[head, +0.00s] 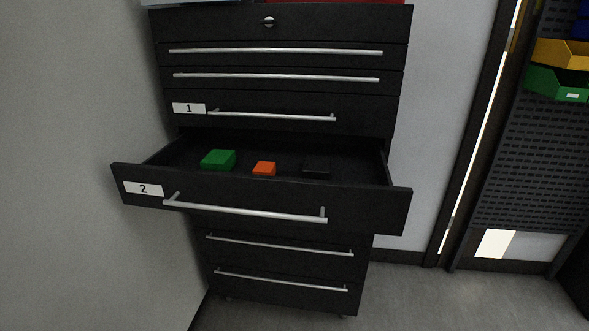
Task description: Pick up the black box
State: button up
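The black box (316,165) is a small dark block inside the open drawer, on the right side of its floor. It is hard to tell apart from the dark drawer interior. The drawer (245,196) is pulled out and carries a white label "2" and a long silver handle. My gripper is not in view.
A green block (217,160) and a smaller orange block (264,168) lie in the same drawer, left of the black box. The drawer above (275,112), labelled "1", is shut. A wall stands close at the left. Open floor (420,300) lies at the right.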

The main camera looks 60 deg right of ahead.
aim_at(318, 168)
jog(key=z, duration=0.4)
jog(key=i+j+z, duration=0.1)
jog(key=j+z, duration=0.15)
jog(key=i+j+z, duration=0.1)
jog(key=j+z, duration=0.15)
jog(key=j, duration=0.25)
jog(key=j+z, duration=0.25)
jog(key=i+j, duration=0.05)
jog(key=j, duration=0.05)
